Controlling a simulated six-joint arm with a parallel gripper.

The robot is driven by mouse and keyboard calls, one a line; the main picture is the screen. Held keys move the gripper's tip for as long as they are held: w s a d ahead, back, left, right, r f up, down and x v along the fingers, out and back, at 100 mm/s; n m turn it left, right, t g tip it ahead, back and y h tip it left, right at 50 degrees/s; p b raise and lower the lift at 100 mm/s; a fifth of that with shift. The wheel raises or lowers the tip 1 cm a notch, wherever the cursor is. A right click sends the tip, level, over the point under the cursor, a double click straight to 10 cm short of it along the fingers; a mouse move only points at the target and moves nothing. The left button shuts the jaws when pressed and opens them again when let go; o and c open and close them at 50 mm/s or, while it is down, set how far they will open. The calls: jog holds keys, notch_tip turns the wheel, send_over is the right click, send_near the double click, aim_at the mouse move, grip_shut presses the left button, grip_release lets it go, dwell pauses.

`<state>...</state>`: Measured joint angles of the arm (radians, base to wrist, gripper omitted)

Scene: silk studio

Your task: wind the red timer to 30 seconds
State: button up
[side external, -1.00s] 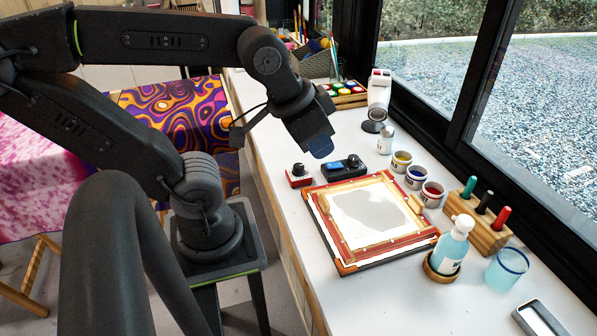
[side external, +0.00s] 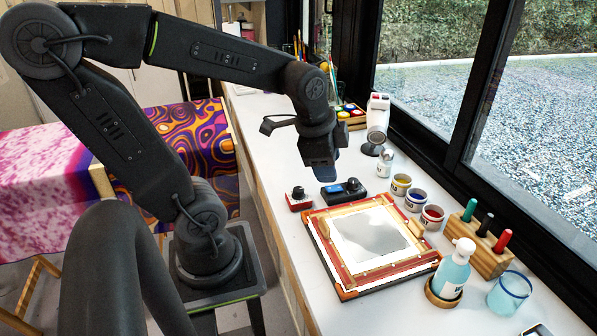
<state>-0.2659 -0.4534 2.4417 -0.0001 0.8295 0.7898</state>
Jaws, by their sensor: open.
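The red timer (side external: 299,203) is a small red box with a black knob (side external: 298,191) on top. It stands on the white counter behind the wooden frame, left of a black device. What its dial reads is too small to tell. My gripper (side external: 323,176) points down, above and behind the black device and to the right of the red timer. It is apart from the timer. Its jaws are open, with nothing visible between them, though the fingertips are small and dark here.
A black device with a blue screen and a knob (side external: 341,193) stands right beside the timer. A wooden-framed screen (side external: 341,284) lies in front. Paint cups (side external: 415,200), a pump bottle (side external: 453,270) and a white gadget (side external: 377,124) stand along the window side. The counter (side external: 268,150) behind the timer is clear.

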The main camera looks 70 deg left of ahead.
jog(key=shift+o, duration=0.2)
jog(key=w+a+f+m+g, duration=0.1)
jog(key=a+f+m+g, duration=0.1)
jog(key=a+f+m, duration=0.3)
jog(key=a, duration=0.2)
jog(key=shift+w+a, duration=0.2)
jog(key=shift+a, duration=0.1)
jog(key=m+g+h, duration=0.1)
jog(key=m+g, duration=0.1)
jog(key=m, duration=0.5)
send_over(298, 189)
notch_tip(298, 189, down, 7)
jog(key=shift+f, duration=2.45)
jog(key=n, duration=1.4)
jog(key=shift+n, duration=0.3)
